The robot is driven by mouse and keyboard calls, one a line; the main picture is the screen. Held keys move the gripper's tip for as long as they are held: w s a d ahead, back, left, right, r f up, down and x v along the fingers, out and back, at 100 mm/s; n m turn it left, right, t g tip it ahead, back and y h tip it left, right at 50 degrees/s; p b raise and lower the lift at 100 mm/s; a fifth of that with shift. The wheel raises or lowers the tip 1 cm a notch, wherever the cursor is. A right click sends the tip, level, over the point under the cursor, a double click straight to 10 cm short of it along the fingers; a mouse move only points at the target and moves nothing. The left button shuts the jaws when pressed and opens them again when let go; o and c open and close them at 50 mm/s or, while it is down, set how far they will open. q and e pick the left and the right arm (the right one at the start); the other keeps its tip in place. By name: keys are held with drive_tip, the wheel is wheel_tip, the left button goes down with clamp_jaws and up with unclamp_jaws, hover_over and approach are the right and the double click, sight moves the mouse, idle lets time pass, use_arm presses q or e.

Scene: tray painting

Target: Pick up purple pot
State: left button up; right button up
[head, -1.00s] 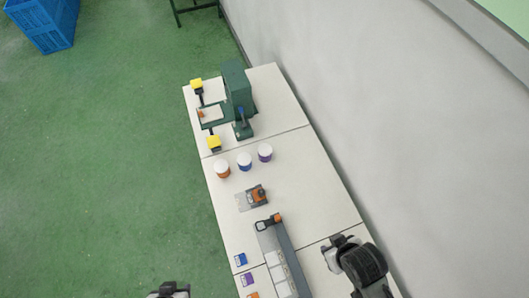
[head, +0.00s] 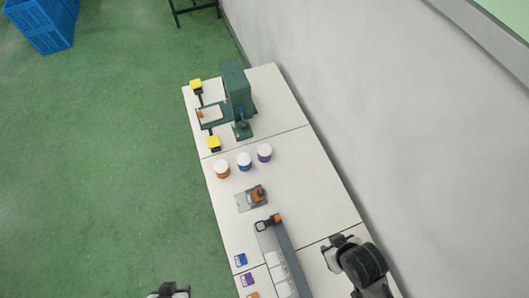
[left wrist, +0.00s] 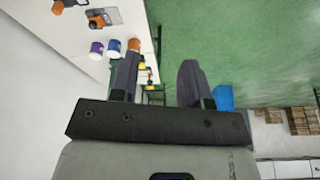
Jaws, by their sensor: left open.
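The purple pot (head: 265,153) has a white top and stands upright on the table, rightmost of three pots in the head view. It also shows at the upper left of the left wrist view (left wrist: 97,50). The blue pot (head: 244,162) and the orange pot (head: 221,169) stand in a row beside it. My left gripper (head: 169,290) is at the bottom edge of the head view, far from the pots. Its fingers (left wrist: 158,75) are apart and empty in the left wrist view. My right gripper (head: 334,252) is above the right table edge, its jaws unclear.
A green machine (head: 237,88) with yellow pads stands at the far end of the table. A grey tool with orange parts (head: 252,198) and a long grey fixture (head: 276,252) lie nearer. Small coloured blocks line the left edge.

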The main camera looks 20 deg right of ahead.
use_arm(q)
drive_tip(key=o, duration=1.1)
